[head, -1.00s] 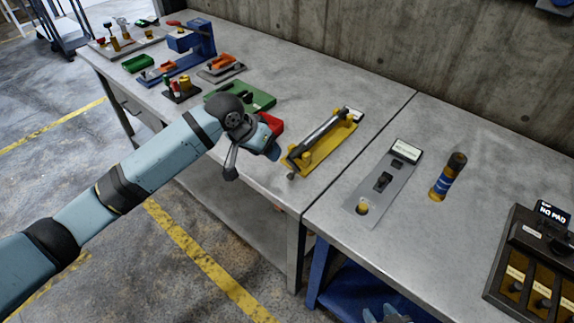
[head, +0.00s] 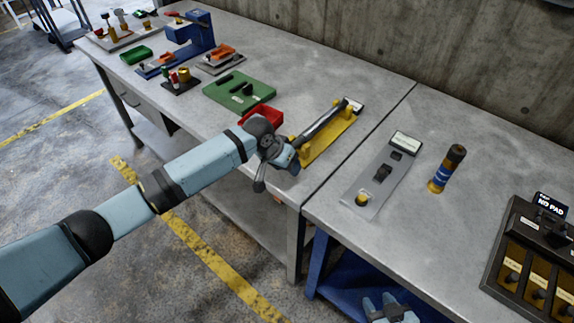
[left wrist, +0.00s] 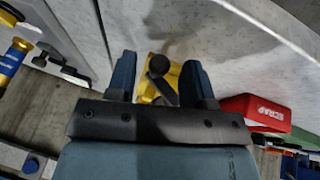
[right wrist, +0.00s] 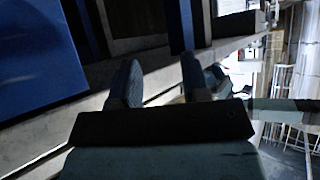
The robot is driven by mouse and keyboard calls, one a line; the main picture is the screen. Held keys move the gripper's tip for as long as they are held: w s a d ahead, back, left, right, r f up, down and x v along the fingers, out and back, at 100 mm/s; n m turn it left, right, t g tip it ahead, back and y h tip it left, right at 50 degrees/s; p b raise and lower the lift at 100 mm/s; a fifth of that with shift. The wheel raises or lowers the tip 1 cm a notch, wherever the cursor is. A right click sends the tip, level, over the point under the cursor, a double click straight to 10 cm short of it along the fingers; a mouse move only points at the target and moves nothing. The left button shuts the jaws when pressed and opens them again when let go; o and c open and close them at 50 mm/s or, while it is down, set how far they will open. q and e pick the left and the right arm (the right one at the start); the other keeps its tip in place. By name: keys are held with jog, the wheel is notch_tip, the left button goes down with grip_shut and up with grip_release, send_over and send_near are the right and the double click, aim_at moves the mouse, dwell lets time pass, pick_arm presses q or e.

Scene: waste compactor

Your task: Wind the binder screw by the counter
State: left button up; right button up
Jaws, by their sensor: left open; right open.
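A yellow device (head: 330,142) with a dark rod (head: 325,122) along it and a white label at its far end lies on the bench. My left gripper (head: 292,160) is at its near end, with fingertips mostly hidden by the hand. In the left wrist view, the open left gripper (left wrist: 158,62) has a dark round knob (left wrist: 159,64) on the yellow body (left wrist: 149,90) between and beyond its fingers; I cannot tell whether they touch. My right gripper (head: 384,302) is open and empty, low in front of the bench; it also shows in the right wrist view (right wrist: 160,75).
A red scrap tray (head: 262,115) sits just left of the yellow device. A grey panel (head: 375,190) with a white label and a dark-and-yellow cylinder (head: 447,168) stand to its right. A blue surface (head: 335,280) is below the bench.

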pick_arm(q)
jog(key=shift+d+f, duration=0.1)
jog(key=shift+f, duration=0.05)
jog(key=shift+c, duration=0.5)
grip_shut()
jog(key=shift+y+p, duration=0.3)
jog(key=shift+p, duration=0.4)
jog(key=shift+m+t+y+p, duration=0.3)
jog(key=shift+t+y+p, duration=0.35)
jog(key=shift+p, duration=0.6)
jog(key=shift+w+f+t+y+p, duration=0.1)
jog(key=shift+f+t+y+p, duration=0.35)
jog(key=shift+t+y+p, duration=0.3)
jog(key=shift+w+a+f+m+y+p, duration=0.15)
jog(key=shift+a+m+y+p, duration=0.15)
jog(key=shift+y+p, duration=0.15)
jog(key=shift+f+t+y, duration=0.2)
jog(key=shift+t+y, duration=0.35)
jog(key=shift+t, duration=0.05)
jog(key=shift+a, duration=0.1)
